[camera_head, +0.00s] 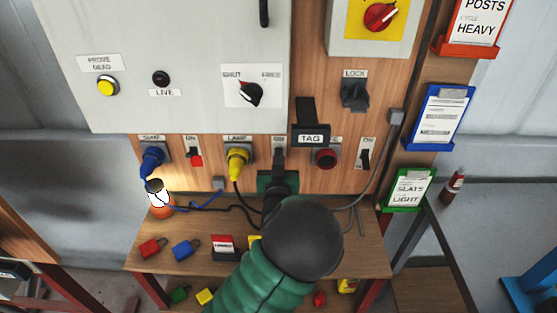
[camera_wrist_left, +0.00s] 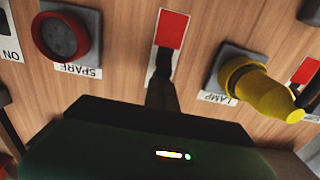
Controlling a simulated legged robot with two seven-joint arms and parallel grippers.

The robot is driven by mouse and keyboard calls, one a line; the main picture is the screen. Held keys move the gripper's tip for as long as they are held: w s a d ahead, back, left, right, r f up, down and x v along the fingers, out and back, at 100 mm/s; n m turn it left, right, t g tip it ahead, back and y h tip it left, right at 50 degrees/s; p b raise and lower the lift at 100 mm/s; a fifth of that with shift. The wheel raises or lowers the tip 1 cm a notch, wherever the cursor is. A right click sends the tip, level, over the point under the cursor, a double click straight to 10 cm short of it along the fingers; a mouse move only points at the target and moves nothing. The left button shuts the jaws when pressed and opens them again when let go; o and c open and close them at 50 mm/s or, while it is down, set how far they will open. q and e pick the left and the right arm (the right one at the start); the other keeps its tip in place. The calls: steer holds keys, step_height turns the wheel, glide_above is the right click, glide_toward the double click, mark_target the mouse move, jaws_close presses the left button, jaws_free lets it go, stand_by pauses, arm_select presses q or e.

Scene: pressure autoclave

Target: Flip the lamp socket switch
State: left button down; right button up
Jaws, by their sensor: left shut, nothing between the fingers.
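The lamp socket holds a yellow plug (camera_head: 238,158), which also shows in the wrist view (camera_wrist_left: 255,88). The lamp switch (camera_wrist_left: 169,45) is to the left of that plug in the upside-down wrist view, a white plate with a red patch. In the head view my left gripper (camera_head: 278,160) covers most of this switch. My left gripper is shut and empty. In the wrist view its dark fingertips (camera_wrist_left: 162,92) overlap the switch's lower end; I cannot tell whether they touch it. My right gripper is out of view.
The spare socket (camera_head: 325,157) and its switch (camera_head: 365,159) are to the right. The sump's blue plug (camera_head: 151,160) and red switch (camera_head: 195,158) are to the left. A black TAG holder (camera_head: 311,136) hangs close by. Padlocks (camera_head: 186,249) lie on the shelf (camera_head: 350,262) below.

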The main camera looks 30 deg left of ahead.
arm_select(q)
steer(key=p+v, duration=0.1)
steer(key=v, duration=0.8)
steer(key=shift+f, duration=0.15)
stand_by(1.1)
